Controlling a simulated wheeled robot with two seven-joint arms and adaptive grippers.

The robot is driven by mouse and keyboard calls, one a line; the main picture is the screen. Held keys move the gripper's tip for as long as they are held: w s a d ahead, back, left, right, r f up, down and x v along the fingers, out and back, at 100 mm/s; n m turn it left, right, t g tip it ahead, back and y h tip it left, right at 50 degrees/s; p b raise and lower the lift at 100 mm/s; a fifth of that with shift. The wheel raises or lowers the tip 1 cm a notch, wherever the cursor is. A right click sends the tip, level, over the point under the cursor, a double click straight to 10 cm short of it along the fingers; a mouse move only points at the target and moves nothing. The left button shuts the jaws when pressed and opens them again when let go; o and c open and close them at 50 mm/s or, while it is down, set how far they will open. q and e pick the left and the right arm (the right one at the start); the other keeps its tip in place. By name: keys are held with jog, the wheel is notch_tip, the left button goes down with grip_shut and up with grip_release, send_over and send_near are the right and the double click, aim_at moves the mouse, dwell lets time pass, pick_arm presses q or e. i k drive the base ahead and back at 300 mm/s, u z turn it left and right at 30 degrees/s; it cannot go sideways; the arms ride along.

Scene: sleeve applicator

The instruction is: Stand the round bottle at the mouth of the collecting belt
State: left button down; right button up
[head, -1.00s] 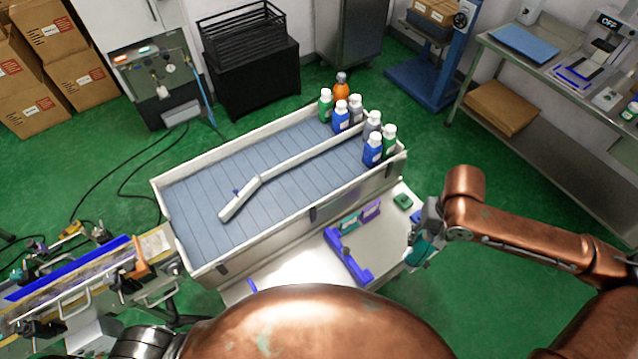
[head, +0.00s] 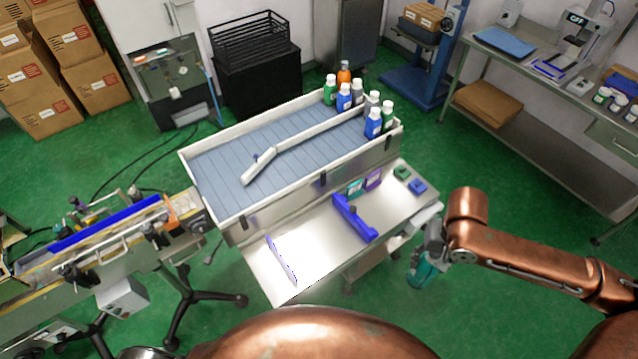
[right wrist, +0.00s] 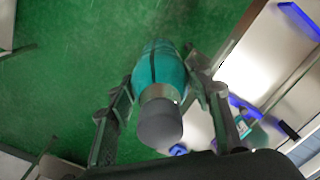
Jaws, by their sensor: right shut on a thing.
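A teal round bottle with a dark grey cap (right wrist: 160,100) is between the fingers of my right gripper (right wrist: 158,108), which is shut on it. In the head view the right gripper (head: 428,255) holds the teal bottle (head: 422,270) off the right front corner of the steel bench, over the floor. A wide grey slatted belt (head: 225,168) with white walls, apparently the collecting belt, lies in the middle. A white angled guide (head: 262,164) runs along it. My left gripper is not in view.
Several capped bottles (head: 373,124) stand at the belt's far right end. The steel bench (head: 318,238) holds a blue bracket (head: 355,217) and small coloured blocks (head: 417,186). A narrow conveyor (head: 100,250) with a blue rail meets the wide belt's left end. Green floor is free at right.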

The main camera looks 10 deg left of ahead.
aim_at(218, 186)
jog(key=z, duration=0.3)
jog(key=k, duration=0.4)
jog(key=u, duration=2.05)
